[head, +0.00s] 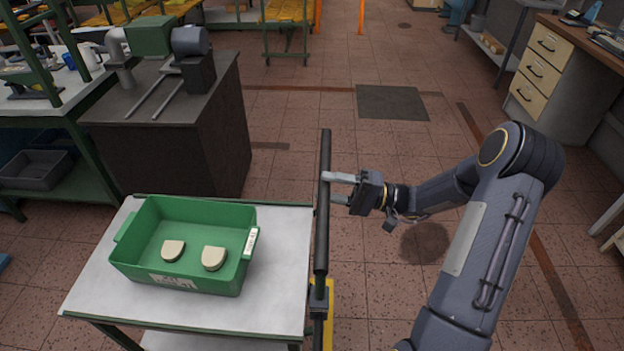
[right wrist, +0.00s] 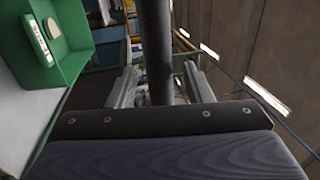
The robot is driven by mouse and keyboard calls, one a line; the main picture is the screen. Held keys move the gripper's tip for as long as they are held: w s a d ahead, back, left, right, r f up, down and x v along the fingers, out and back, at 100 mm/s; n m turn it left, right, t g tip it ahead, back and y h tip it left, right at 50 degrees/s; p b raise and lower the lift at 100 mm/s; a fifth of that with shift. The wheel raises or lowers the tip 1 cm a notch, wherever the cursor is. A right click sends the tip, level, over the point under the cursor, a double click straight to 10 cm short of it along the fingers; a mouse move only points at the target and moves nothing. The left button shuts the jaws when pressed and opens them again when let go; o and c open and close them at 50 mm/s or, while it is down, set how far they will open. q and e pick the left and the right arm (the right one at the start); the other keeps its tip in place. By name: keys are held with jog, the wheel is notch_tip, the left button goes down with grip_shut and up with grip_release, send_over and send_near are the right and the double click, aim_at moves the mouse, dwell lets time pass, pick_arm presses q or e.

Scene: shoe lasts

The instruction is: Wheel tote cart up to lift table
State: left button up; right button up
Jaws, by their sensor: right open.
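The tote cart has a pale grey top (head: 90,285) on a green frame, in the lower left of the head view. A green tote (head: 190,283) with two beige pieces (head: 213,258) in it stands on that top. A long dark bar (head: 322,225) runs along the cart's right side. My right gripper (head: 333,188) is open at this bar. In the right wrist view, the bar (right wrist: 156,50) passes between my two spread fingers (right wrist: 158,85), with gaps showing beside it. I cannot identify a lift table. My left gripper is out of view.
A dark cabinet with a green machine (head: 150,36) stands behind the cart, beside a green-framed bench (head: 60,105) on the left. A drawer desk (head: 545,65) stands at the far right. Tiled floor with a dark mat (head: 391,102) is clear ahead. Something yellow (head: 328,300) shows below the bar.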

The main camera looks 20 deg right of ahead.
jog(key=x, duration=0.3)
jog(key=shift+w+a, duration=0.15)
jog(key=shift+a, duration=0.15)
grip_shut()
